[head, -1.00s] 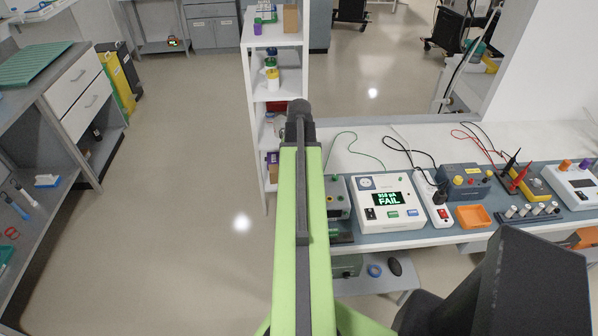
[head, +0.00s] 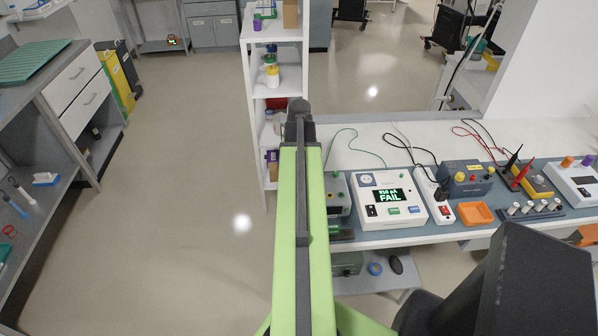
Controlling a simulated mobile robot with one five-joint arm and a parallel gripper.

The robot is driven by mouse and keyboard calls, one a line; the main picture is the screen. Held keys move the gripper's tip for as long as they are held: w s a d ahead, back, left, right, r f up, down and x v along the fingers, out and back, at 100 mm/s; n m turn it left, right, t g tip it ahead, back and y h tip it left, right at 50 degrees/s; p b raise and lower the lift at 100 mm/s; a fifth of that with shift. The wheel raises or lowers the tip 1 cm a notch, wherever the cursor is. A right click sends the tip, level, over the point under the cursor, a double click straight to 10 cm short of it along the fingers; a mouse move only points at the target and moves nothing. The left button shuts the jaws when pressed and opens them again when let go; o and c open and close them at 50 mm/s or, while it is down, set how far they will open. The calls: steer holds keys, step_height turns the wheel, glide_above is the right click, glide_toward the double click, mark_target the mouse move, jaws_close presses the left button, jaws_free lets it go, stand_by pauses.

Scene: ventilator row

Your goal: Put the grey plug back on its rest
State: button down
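I cannot make out a grey plug or its rest in this view. A black plug end with a black cable (head: 437,187) stands at the white power strip (head: 441,212) on the workbench. A green cable (head: 348,132) runs across the bench top to the grey box (head: 340,207) beside my arm. My green arm stretches straight ahead and covers the middle of the view, including part of that box. The dark joint at its far end shows, but no gripper fingers do. My gripper is hidden beyond or below that end.
A white shelf rack (head: 252,110) stands just left of my arm's end. The floor (head: 190,200) on the left is clear.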

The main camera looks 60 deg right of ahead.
steer(key=c, duration=0.9)
jaws_free()
steer(key=shift+r, duration=0.1)
step_height(320, 180, up, 17)
steer(key=p, duration=1.7)
steer(key=shift+r, duration=0.1)
